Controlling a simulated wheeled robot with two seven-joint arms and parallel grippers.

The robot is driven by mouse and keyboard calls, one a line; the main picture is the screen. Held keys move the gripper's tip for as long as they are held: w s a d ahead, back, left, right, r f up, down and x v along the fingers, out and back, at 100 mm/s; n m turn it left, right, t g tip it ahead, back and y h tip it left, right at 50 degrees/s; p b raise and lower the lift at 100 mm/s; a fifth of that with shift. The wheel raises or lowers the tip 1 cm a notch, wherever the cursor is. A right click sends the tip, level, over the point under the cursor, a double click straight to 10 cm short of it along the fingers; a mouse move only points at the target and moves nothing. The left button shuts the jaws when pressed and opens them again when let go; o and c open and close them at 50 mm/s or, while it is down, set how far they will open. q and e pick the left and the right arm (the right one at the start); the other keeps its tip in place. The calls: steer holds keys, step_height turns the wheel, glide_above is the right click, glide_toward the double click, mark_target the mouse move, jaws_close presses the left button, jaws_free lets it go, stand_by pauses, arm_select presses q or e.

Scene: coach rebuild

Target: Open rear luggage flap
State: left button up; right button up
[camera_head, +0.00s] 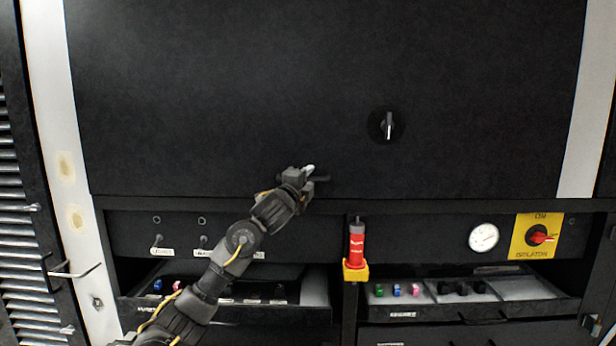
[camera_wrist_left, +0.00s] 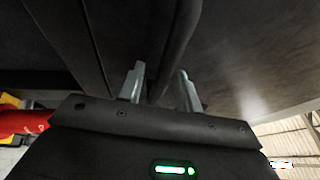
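The rear luggage flap (camera_head: 250,90) is a large black panel across the upper part of the head view. It looks closed, with its lower edge above the equipment bay. A round black latch with a pale, upright turn handle (camera_head: 388,125) sits on its right half. A small dark handle (camera_head: 322,179) shows near its lower edge. My left gripper (camera_head: 308,171) is at this handle, partly covering it. In the left wrist view, the left gripper's two grey fingers (camera_wrist_left: 160,90) stand apart with a dark surface between and beyond them; contact cannot be told. My right gripper is not in view.
Below the flap are two open drawers, left (camera_head: 240,315) and right (camera_head: 480,308), with small coloured parts. A red cylinder (camera_head: 356,246) stands in a yellow holder between them. A gauge (camera_head: 483,237) and a yellow isolator switch plate (camera_head: 525,238) are at right. A louvred panel (camera_head: 20,220) is at left.

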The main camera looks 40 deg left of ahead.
arm_select(q)
steer(key=shift+w, duration=0.1)
jaws_close()
steer(key=shift+d, duration=0.15)
